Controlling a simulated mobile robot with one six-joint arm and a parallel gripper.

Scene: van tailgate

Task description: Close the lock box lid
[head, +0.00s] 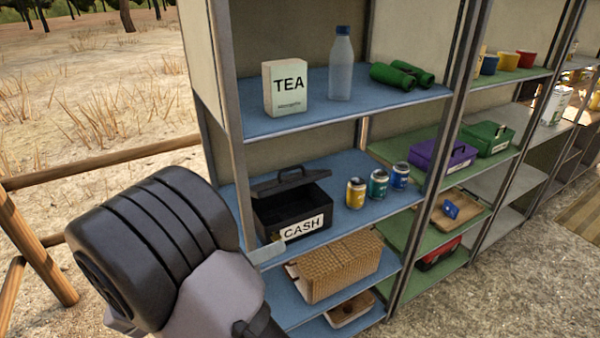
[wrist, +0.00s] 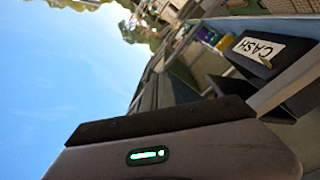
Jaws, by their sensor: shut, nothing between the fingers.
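The lock box (head: 265,222) is a black box with a white CASH label, standing on the middle blue shelf in the head view. Its black lid (head: 290,182) is raised and tilted up at the back, with a handle on top, and the dark inside shows. In the wrist view the box's CASH label (wrist: 258,48) appears at the upper right, tilted. My gripper (head: 257,326) is low in front of the shelves, left of and below the box, apart from it. Its dark body (wrist: 165,130) with a green light fills the bottom of the wrist view. It is shut and empty; its fingertips are not clearly visible.
Several cans (head: 378,184) stand right of the box. A shelf post (head: 241,190) rises at the box's left front. A wicker basket (head: 335,272) sits below.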

